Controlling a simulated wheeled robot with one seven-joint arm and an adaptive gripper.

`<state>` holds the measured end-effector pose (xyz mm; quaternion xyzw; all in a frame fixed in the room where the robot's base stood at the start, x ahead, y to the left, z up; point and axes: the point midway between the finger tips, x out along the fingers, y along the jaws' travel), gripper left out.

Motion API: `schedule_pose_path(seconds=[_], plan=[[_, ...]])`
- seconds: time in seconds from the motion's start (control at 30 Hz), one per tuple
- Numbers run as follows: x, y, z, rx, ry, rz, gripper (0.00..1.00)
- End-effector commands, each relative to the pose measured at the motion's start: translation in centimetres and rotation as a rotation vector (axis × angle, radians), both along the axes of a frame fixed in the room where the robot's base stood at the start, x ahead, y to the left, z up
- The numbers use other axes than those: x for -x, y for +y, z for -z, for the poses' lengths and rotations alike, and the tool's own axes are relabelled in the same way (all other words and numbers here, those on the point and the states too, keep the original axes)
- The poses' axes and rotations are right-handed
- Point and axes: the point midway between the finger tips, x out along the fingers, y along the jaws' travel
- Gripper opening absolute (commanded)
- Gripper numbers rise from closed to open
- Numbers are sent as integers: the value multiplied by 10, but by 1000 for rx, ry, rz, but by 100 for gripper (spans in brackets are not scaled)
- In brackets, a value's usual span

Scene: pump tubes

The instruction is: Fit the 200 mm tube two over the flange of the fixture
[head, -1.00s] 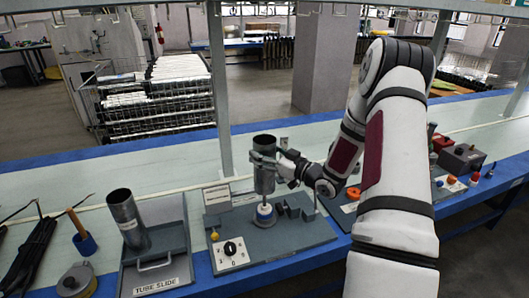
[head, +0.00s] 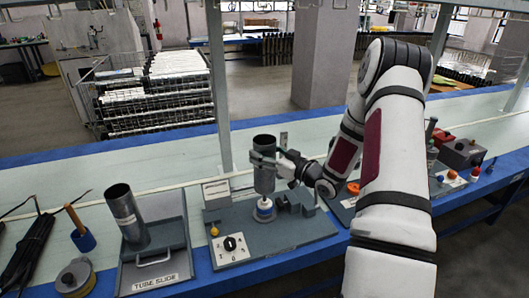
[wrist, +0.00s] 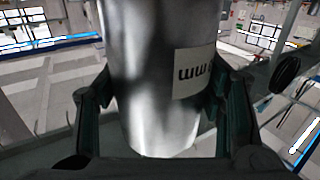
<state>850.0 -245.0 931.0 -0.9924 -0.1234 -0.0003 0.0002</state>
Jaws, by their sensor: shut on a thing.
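A grey metal tube (head: 265,178) is held upright by my gripper (head: 263,160), which is shut around its upper part. In the wrist view the same tube (wrist: 150,90) stands between the two dark fingers (wrist: 160,115) and carries a white label, partly seen, with "mm" on it. The wrist view hides the flange.
A second metal tube (head: 125,213) stands tilted in the grey tray marked TUBE SLIDE (head: 174,240), to the left. An upright post (head: 218,90) rises behind.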

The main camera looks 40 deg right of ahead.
Motion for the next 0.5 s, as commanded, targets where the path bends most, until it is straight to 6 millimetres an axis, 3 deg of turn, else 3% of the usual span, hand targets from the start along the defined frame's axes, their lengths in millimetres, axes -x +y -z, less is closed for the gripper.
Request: schedule_pose_path(seconds=[0.5], plan=[[0, 0, 11, 0, -2, 0, 1]])
